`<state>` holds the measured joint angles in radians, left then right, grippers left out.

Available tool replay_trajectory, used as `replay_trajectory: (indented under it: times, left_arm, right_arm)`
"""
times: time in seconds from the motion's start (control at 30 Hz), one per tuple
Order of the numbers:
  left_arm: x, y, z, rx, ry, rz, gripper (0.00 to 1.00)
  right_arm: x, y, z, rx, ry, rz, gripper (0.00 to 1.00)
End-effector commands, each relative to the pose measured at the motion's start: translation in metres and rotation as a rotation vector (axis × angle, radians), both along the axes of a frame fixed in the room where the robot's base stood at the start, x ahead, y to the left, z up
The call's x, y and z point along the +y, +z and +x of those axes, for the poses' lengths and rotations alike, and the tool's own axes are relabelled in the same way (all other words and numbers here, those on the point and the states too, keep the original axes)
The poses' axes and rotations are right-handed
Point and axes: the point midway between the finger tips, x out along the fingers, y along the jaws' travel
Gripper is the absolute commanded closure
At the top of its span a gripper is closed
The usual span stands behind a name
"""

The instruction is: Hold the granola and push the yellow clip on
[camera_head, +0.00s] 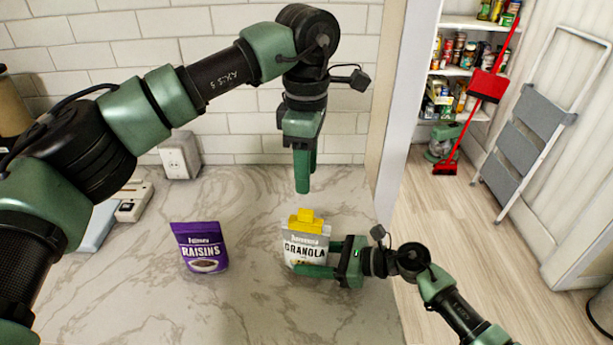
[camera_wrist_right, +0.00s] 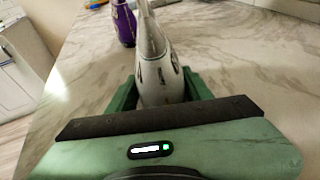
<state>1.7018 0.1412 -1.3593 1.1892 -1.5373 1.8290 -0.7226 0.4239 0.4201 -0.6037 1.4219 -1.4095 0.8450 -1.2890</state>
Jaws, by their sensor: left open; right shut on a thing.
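The white granola bag (camera_head: 303,247) stands upright on the marble counter; its side also shows in the right wrist view (camera_wrist_right: 160,75). My right gripper (camera_head: 322,257) comes in from the right and is shut on the bag, one finger across its lower front. The yellow clip (camera_head: 306,221) is at the bag's top edge; I cannot tell how firmly it sits. My left gripper (camera_head: 303,184) points down above the clip, open, with a small gap between fingertips and clip. It holds nothing.
A purple raisins bag (camera_head: 200,247) stands to the left on the counter (camera_head: 255,300). A wall edge (camera_head: 388,120) rises at the counter's right side. The counter between the bags is clear.

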Motion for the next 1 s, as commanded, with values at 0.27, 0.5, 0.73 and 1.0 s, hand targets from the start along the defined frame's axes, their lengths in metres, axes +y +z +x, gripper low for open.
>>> replay_trajectory:
  times: [0.27,0.5,0.73,1.0]
  left_arm:
    - [0.000,-0.001,0.000,0.000,0.000,0.000,0.57]
    - [0.000,-0.001,0.000,0.000,0.000,0.000,0.57]
    - [0.000,-0.001,0.000,0.000,0.001,0.000,0.57]
    - [0.000,-0.001,0.000,0.000,0.001,0.000,0.57]
  right_arm:
    - [0.000,-0.001,-0.001,0.001,0.001,-0.002,0.47]
    - [0.000,-0.001,0.000,0.000,0.000,-0.001,0.24]
    - [-0.004,0.001,-0.001,0.000,-0.001,-0.001,0.24]
    - [-0.046,0.013,-0.014,0.000,-0.002,-0.004,0.24]
